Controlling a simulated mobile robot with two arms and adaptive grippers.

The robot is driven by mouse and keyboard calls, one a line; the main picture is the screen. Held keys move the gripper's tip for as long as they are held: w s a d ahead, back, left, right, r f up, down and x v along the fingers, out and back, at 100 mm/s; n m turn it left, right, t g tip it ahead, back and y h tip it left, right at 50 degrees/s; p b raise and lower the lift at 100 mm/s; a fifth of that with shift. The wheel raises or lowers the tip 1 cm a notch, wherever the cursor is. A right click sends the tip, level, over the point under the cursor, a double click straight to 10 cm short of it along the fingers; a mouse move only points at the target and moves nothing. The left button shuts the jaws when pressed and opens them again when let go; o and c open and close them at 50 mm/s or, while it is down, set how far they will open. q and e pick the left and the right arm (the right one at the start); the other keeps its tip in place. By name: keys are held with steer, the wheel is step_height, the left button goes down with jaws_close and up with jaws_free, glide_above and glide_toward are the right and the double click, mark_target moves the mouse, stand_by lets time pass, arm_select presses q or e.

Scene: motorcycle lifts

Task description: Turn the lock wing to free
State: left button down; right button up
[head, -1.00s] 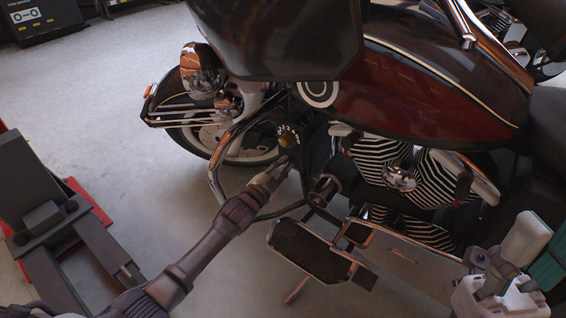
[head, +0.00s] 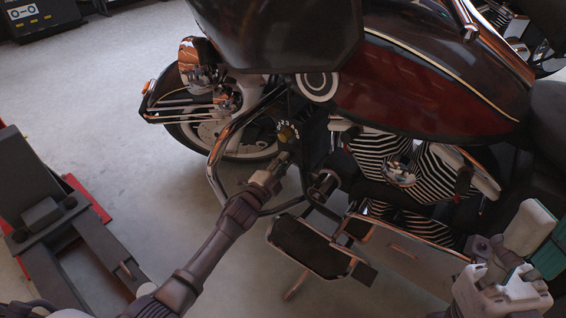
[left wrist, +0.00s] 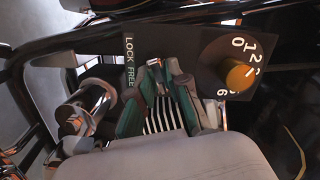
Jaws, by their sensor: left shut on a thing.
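A dark panel on the motorcycle carries a label reading LOCK and FREE (left wrist: 130,60) in the left wrist view. My left gripper (left wrist: 163,70), with green-sided fingers, is shut at the panel just right of this label. The lock wing is hidden between the fingertips, so its angle cannot be told. Right of the fingers is a numbered dial with a yellow knob (left wrist: 236,74), apart from the gripper.
The motorcycle's dark red tank (head: 430,90) and striped engine (head: 385,160) stand right of the panel. A chrome crash bar (head: 217,165) curves around on the left, and a footboard (head: 308,247) juts out below.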

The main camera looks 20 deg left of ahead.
arm_select(q)
steer(key=c, duration=1.1)
jaws_free()
steer(key=v, duration=1.2)
